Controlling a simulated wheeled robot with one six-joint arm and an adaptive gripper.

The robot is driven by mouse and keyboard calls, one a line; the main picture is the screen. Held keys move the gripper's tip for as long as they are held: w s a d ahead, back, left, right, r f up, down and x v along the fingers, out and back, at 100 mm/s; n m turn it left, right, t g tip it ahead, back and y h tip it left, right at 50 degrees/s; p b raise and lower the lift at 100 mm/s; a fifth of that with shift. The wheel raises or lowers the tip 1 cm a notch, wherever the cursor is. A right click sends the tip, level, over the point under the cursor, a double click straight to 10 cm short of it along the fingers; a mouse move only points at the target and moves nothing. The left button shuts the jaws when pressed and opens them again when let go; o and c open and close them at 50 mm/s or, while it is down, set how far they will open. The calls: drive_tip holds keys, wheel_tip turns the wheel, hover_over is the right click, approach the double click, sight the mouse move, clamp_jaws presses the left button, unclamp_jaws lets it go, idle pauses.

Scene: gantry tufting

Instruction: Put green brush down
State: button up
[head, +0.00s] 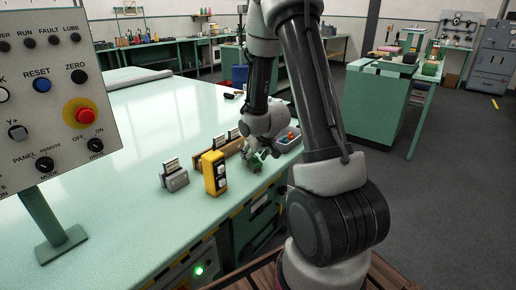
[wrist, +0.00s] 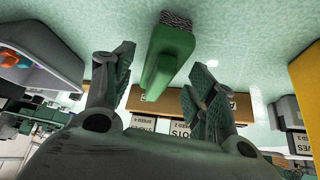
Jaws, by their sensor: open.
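The green brush (wrist: 168,55) is in the upper middle of the wrist view, with its dark bristle end at the top of that picture. It appears to rest on the pale green table top (wrist: 240,30). A small part of the green brush (head: 257,164) shows under my gripper in the head view. My gripper (wrist: 162,92) is open, with one finger on each side of the brush's line. Gaps show between the fingers and the brush. In the head view my gripper (head: 260,152) is low over the table's front edge, partly hiding the brush.
A yellow control box (head: 214,173) and a grey metal block (head: 174,178) stand left of my gripper. A brown labelled rack (head: 208,156) stands behind. The table's left part is clear; a control panel (head: 50,95) overhangs it.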

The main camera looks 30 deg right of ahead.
drive_tip(key=s+a+r+h, duration=0.1)
drive_tip(key=s+r, duration=0.6)
drive_tip(key=r, duration=0.3)
drive_tip(key=s+r+h, duration=0.1)
drive_tip(key=s+r, duration=0.6)
drive_tip(key=r, duration=0.3)
drive_tip(key=s+a+r+g+y, duration=0.1)
drive_tip(key=s+a+r, duration=0.1)
drive_tip(key=s, duration=0.5)
drive_tip(key=s+a+r+g+y, duration=0.1)
drive_tip(key=s+a+r, duration=0.2)
drive_tip(key=s, duration=0.5)
drive_tip(key=shift+s+a+r+n, duration=0.15)
drive_tip(key=shift+a+r+n, duration=0.2)
drive_tip(key=shift+a, duration=0.25)
drive_tip(key=shift+o, duration=0.4)
